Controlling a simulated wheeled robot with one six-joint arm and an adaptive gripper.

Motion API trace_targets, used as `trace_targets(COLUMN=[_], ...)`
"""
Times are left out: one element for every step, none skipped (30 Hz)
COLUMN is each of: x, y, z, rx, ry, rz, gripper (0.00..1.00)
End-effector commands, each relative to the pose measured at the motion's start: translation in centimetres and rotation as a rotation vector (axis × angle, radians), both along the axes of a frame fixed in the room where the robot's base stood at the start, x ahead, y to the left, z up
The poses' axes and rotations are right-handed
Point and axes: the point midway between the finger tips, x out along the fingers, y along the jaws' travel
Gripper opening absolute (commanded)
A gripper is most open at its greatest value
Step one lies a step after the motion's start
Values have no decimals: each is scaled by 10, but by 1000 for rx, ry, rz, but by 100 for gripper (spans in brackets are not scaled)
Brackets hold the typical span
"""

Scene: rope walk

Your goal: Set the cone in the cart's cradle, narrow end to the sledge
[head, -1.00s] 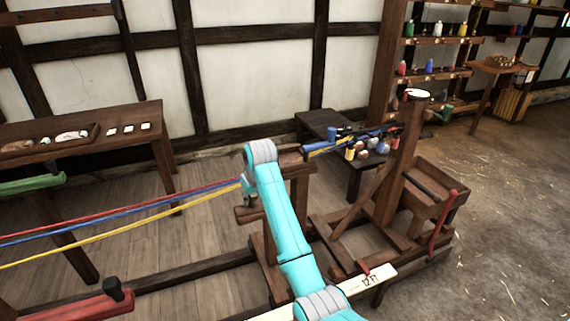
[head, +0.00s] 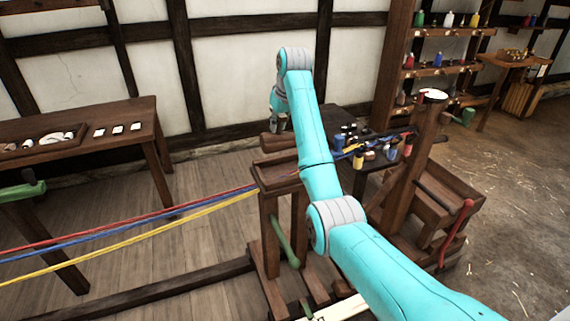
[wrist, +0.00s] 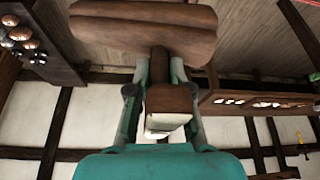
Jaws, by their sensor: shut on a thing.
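My gripper (head: 277,122) is shut on the cone's stem and holds the brown grooved wooden cone (head: 276,143) level. The cone fills the top of the wrist view (wrist: 140,30), with its narrower end on the left there, the side of the bottle table. In the head view that is rightward, toward the sledge's post. The cart (head: 270,225) stands below, its cradle (head: 272,178) just under the cone in the picture; height and depth between them are unclear. The sledge (head: 405,175) stands to the right. My arm hides the cone's right end in the head view.
Red, blue and yellow ropes (head: 150,229) run from the left to the cart. A green lever (head: 284,242) is on the cart. A low table with bottles (head: 375,160) is behind, a table with trays (head: 80,135) at left. A red crank (head: 455,232) sits at right.

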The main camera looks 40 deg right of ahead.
Motion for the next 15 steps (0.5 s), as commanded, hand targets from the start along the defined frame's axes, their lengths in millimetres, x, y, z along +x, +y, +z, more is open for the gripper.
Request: trace_targets(x=[0, 0, 0, 0, 0, 0, 0, -1, -1, -1, -1, -1, -1, -1, 0], y=[0, 0, 0, 0, 0, 0, 0, 0, 0, 0, 0, 0, 0, 0, 0], z=[-4, -6, -8, -10, -13, -17, -21, -26, -32, -37, -43, -50, -55, -60, -64], rx=[0, 0, 0, 0, 0, 0, 0, 0, 1, 1, 1, 1, 1, 1, 0], ry=[0, 0, 0, 0, -1, -1, 0, 1, 2, 1, 1, 1, 1, 1, -1], rz=[0, 0, 0, 0, 0, 0, 0, 0, -1, -1, -1, -1, -1, -1, -1], gripper=[0, 0, 0, 0, 0, 0, 0, 0, 0, 0, 0, 0, 0, 0, 0])
